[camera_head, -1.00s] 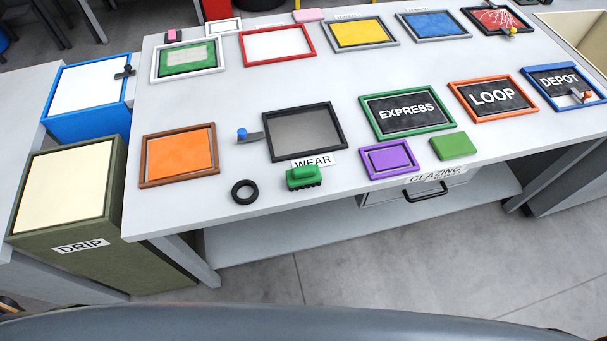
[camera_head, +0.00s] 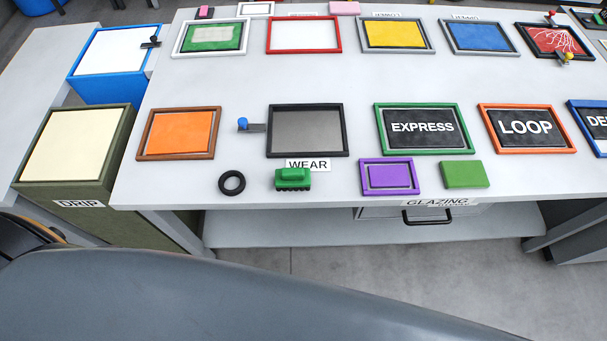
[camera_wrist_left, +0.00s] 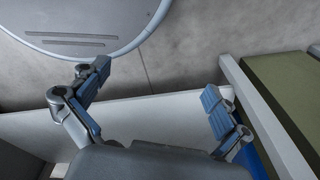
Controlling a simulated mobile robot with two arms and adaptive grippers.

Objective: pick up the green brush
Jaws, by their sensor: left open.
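The green brush (camera_head: 293,179) lies on the grey table near its front edge, bristles down, just below the WEAR label. Nothing touches it. My left gripper (camera_wrist_left: 155,95) shows in the left wrist view, with its two fingers spread wide and nothing between them. Floor and a pale table surface show behind it, and the brush is not in that view. Neither gripper shows in the head view.
A black ring (camera_head: 232,182) lies left of the brush, and a purple frame (camera_head: 389,162) and a green block (camera_head: 464,174) lie right of it. A grey framed panel (camera_head: 307,130) is behind it. The DRIP bin (camera_head: 80,188) stands at the left.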

